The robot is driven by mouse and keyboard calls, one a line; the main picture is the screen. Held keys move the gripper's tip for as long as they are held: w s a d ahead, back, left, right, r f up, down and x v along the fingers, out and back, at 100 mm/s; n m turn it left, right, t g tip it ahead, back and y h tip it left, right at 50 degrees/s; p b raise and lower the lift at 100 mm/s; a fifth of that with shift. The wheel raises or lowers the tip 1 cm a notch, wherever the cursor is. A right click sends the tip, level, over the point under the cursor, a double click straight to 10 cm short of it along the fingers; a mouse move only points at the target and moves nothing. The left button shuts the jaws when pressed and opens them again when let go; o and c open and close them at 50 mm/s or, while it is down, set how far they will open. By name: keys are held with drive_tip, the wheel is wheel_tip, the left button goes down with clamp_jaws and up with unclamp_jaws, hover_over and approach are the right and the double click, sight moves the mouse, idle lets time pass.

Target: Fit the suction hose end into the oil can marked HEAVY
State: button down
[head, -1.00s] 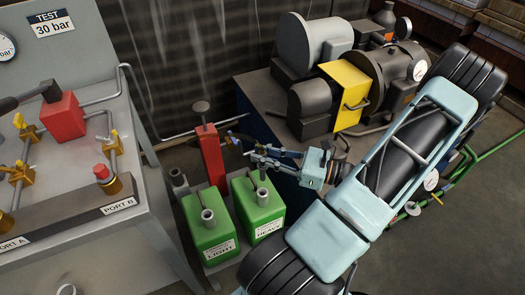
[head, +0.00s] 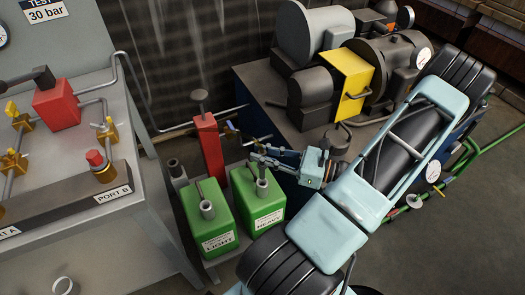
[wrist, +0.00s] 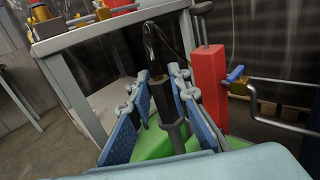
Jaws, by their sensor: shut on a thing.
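The green can marked HEAVY (head: 257,212) stands upright, with a grey neck (head: 262,188) on top. A similar green can marked LIGHT (head: 212,228) stands to its left. My gripper (head: 258,165) is directly above the HEAVY can's neck in the head view. In the wrist view my gripper (wrist: 162,100) has its blue fingers shut on the dark suction hose end (wrist: 164,96), which points down toward the green can top. The hose end lines up closely with the neck, but I cannot tell whether it is inside.
A red hand pump (head: 209,145) stands behind the cans. A grey test bench (head: 150,215) with valves and a red block is at the left. A dark machine unit with a yellow guard (head: 356,85) is at the back right.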

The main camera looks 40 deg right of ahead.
sight(263, 178)
drive_tip(key=shift+f, duration=0.6)
idle(1.6)
drive_tip(key=shift+f+b, duration=2.35)
drive_tip(key=shift+f, duration=1.25)
drive_tip(key=c, duration=1.7)
unclamp_jaws()
drive_tip(key=v, duration=1.2)
